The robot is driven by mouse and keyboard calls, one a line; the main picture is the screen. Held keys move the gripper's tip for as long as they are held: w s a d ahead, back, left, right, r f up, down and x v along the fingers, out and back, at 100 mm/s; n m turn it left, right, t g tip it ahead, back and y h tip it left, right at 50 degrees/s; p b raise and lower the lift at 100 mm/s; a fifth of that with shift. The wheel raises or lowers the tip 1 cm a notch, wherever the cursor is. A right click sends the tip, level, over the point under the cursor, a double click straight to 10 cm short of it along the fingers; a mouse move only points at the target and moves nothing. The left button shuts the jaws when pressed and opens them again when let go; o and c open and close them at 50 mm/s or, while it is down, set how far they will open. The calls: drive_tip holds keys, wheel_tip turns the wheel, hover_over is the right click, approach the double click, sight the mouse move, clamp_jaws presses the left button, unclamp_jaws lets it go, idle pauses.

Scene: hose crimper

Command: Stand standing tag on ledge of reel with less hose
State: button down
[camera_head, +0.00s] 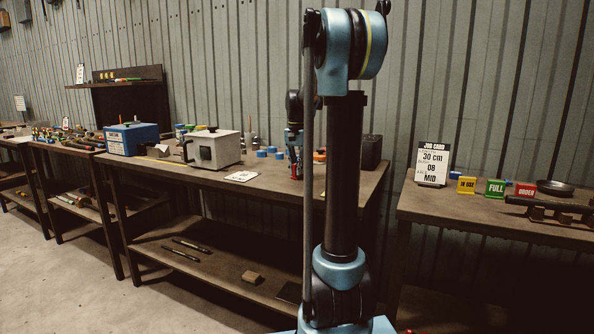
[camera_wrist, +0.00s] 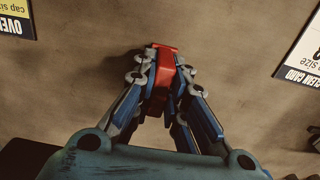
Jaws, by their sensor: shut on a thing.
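My gripper (camera_head: 296,162) is over the middle workbench, partly screened by my arm in the head view. In the wrist view my gripper (camera_wrist: 163,85) is shut on a small red piece (camera_wrist: 166,65) between its fingertips. The red piece also shows as a small patch in the head view (camera_head: 294,169). I cannot tell whether it is a tag, or whether it touches the bench. On the right bench stand a yellow "IN USE" tag (camera_head: 466,185), a green "FULL" tag (camera_head: 495,188) and a red "ORDER" tag (camera_head: 525,190). I cannot make out any hose reel.
The middle bench holds a beige machine (camera_head: 212,148), a blue box (camera_head: 131,138), a flat white card (camera_head: 241,176) and blue pieces. A gap separates the middle and right benches.

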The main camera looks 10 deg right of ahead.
drive_tip(key=c, duration=1.6)
unclamp_jaws()
drive_tip(key=shift+f, duration=0.1)
